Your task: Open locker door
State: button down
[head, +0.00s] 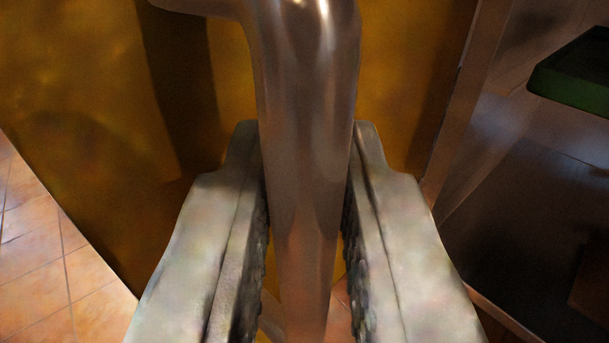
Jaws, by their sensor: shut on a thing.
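The locker door (95,90) is a yellow-brown panel that fills the upper left and middle of the head view. A shiny metal handle bar (305,130) runs down the middle of the view and bends to the left at the top. My gripper (305,200) has one finger on each side of the bar and is shut on it. The door's right edge stands apart from the locker frame (465,110), and the dark interior shows to the right, so the door is at least partly open. The lower end of the handle is cut off by the frame.
Inside the locker on the right is a dark green tray-like object (575,75). Below it is a dark interior surface (530,200). Orange floor tiles (40,240) show at the lower left, beyond the door's slanting lower edge.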

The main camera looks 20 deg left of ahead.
jog(key=shift+s+d, duration=0.1)
jog(key=shift+d, duration=0.6)
jog(key=c, duration=1.4)
grip_release()
jog(key=shift+c, duration=0.2)
jog(key=v, duration=1.7)
jog(key=shift+s, duration=0.15)
